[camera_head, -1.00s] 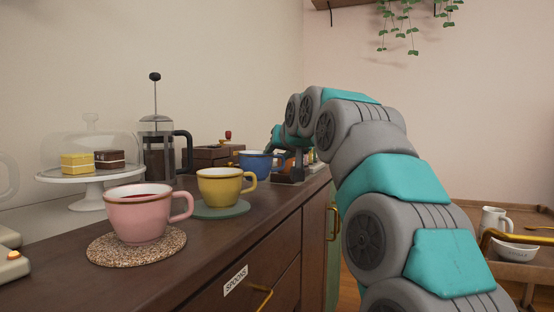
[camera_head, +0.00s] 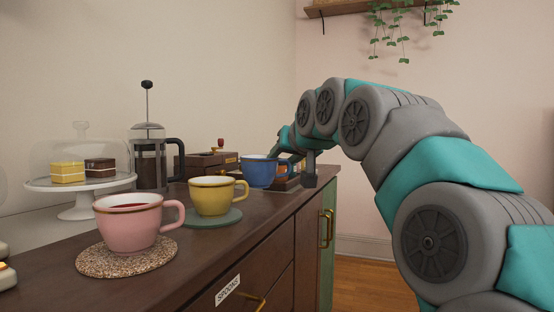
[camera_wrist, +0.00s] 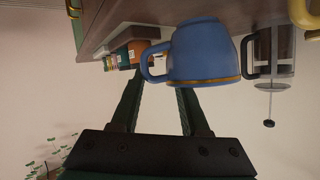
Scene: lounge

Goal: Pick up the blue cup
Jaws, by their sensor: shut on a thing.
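The blue cup (camera_head: 260,171) has a tan rim and stands at the far end of the dark counter in the head view. In the wrist view, which is upside down, the blue cup (camera_wrist: 207,52) fills the upper middle, with its handle on the left. My gripper (camera_wrist: 162,84) has one finger beside the handle and the other reaching to the cup's body; it is shut on the cup. In the head view my gripper (camera_head: 291,160) is at the cup's right side, partly hidden. I cannot tell whether the cup's base touches the counter.
A yellow cup (camera_head: 212,196) on a green coaster and a pink cup (camera_head: 130,226) on a speckled coaster stand nearer on the counter (camera_head: 190,268). A French press (camera_head: 150,160), a wooden box (camera_head: 203,165) and a cake stand (camera_head: 50,186) line the wall.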

